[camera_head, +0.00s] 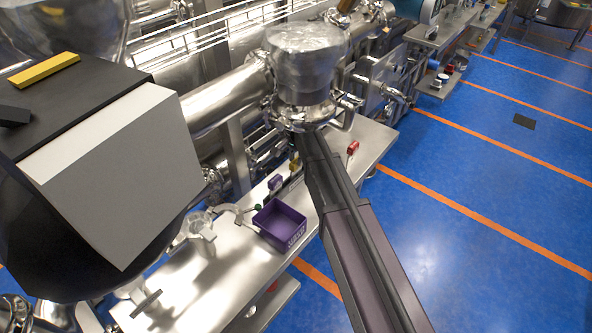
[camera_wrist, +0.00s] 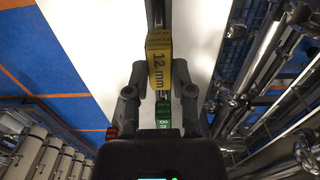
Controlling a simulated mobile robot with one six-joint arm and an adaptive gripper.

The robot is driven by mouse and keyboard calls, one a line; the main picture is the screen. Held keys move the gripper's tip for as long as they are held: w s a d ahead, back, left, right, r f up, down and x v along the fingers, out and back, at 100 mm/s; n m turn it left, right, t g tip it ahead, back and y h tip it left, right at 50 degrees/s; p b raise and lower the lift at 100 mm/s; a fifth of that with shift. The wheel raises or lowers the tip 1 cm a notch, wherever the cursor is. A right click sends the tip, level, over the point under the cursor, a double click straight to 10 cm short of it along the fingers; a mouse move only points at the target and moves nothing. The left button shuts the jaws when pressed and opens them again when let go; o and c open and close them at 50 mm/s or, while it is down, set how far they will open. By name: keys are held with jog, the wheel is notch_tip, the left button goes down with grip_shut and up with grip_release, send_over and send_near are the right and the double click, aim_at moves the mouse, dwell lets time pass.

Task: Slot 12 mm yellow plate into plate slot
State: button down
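In the wrist view the yellow plate (camera_wrist: 159,62), marked 12 mm, sits between the fingertips of my gripper (camera_wrist: 159,78). Both fingers are against its sides, and it appears gripped. In the head view a small yellow piece (camera_head: 294,165) shows near the bench's back edge, beside the dark beam. A green block (camera_wrist: 163,115) with a label shows between the fingers, below the yellow plate in the wrist picture. I cannot clearly identify the plate slot in either view.
A purple bin (camera_head: 281,225) stands on the steel bench (camera_head: 215,262). A small purple block (camera_head: 275,182), a green piece (camera_head: 258,206) and a red block (camera_head: 352,147) are nearby. Pipes and a steel vessel (camera_head: 304,65) crowd the back. Blue floor (camera_head: 470,165) is open at right.

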jog(key=shift+r, duration=0.2)
jog(key=shift+r+p, duration=0.75)
jog(key=shift+p, duration=0.25)
jog(key=shift+r, duration=0.1)
notch_tip(320, 180, up, 6)
jog(key=p, duration=0.6)
dwell(0.3)
jog(key=shift+s, duration=0.1)
dwell(0.5)
